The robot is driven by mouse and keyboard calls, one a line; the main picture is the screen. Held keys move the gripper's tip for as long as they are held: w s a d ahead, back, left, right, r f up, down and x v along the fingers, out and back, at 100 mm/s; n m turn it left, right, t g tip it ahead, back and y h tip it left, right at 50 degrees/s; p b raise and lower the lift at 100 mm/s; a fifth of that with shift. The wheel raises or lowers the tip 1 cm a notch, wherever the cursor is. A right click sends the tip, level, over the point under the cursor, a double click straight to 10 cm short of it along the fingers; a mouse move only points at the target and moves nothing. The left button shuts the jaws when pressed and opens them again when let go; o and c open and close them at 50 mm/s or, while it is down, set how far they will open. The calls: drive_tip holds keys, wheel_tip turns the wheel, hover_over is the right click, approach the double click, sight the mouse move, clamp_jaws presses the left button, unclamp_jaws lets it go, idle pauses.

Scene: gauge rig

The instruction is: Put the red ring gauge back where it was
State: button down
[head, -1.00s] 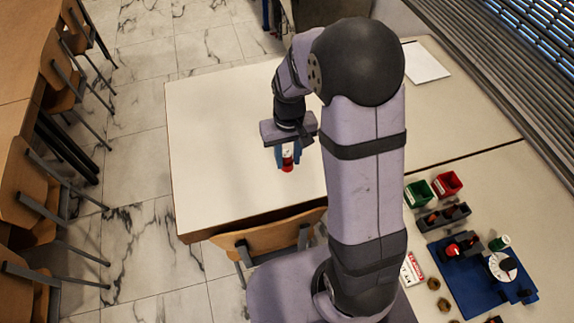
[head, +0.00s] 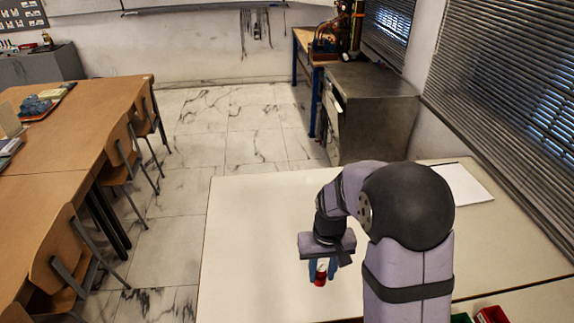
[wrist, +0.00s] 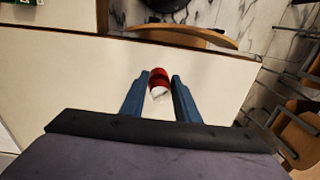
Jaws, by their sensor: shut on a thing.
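My gripper (head: 321,269) is over the pale table (head: 245,235), its blue fingers shut on a small red and white piece, which I take to be the red ring gauge (head: 320,280). In the wrist view, the red ring gauge (wrist: 158,77) sits between the tips of my gripper (wrist: 160,84), red at the far end and white nearer the palm. The table lies behind it; the exact gap below the piece is hard to tell. The blue board with its parts is out of the current head view.
A green bin (head: 461,318) and a red bin (head: 492,314) show at the bottom right edge. A white sheet (head: 465,184) lies at the table's far right. Wooden chairs (head: 117,150) stand left, beyond open floor. The table around my gripper is clear.

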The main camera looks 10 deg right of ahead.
wheel_tip(320, 180, down, 2)
drive_tip(key=shift+f+b, duration=0.1)
drive_tip(key=shift+b, duration=0.45)
